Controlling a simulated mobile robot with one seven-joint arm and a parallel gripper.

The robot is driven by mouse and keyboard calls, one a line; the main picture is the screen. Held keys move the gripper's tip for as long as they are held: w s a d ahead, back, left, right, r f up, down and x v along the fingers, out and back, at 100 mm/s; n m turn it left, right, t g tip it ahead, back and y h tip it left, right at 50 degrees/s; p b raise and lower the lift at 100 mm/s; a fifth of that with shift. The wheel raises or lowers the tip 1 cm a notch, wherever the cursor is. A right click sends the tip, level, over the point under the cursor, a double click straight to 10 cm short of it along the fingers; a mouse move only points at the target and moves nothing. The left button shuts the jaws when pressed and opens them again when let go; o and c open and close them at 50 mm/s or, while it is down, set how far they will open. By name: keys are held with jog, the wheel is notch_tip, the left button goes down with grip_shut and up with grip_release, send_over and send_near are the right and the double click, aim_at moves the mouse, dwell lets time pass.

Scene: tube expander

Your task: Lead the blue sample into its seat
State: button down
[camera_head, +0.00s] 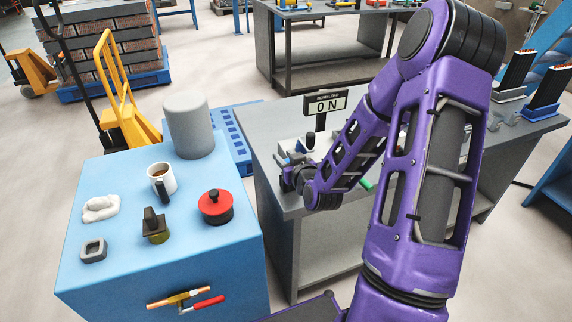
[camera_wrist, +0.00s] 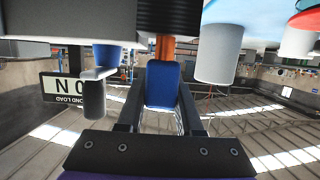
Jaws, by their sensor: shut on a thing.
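The blue sample (camera_wrist: 163,86) sits between the two fingers of my gripper (camera_wrist: 160,108) in the wrist view. My gripper is shut on its blue body. A copper-coloured end (camera_wrist: 165,46) sticks out of it toward a black ribbed cylinder (camera_wrist: 168,15), which may be the seat. I cannot tell whether the copper end is inside the cylinder or only in front of it. In the head view my gripper (camera_head: 289,180) is at the front left corner of the grey bench, beside a small machine (camera_head: 294,150). My arm hides the sample there.
A "0 N" sign (camera_head: 325,104) stands behind the machine on the grey bench (camera_head: 262,122). A dark handle (camera_wrist: 94,98) hangs close left of my fingers in the wrist view. The blue table (camera_head: 120,250) holds a mug (camera_head: 162,180), red-topped pot (camera_head: 215,206) and grey cylinder (camera_head: 189,126).

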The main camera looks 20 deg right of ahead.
notch_tip(320, 180, up, 10)
jog(key=p, duration=0.2)
dwell(0.3)
jog(key=shift+f, duration=0.1)
notch_tip(320, 180, up, 6)
jog(key=p, duration=0.4)
jog(key=w+d+p, duration=0.1)
jog(key=w+d, duration=0.3)
jog(key=d, duration=0.7)
jog(key=w+d+f+p, duration=0.1)
jog(key=w+d, duration=0.4)
jog(key=d, duration=0.7)
jog(key=shift+p, duration=0.75)
jog(key=shift+f, duration=0.15)
jog(key=shift+f, duration=0.55)
jog(key=shift+s+f, duration=0.1)
jog(key=shift+f, duration=0.05)
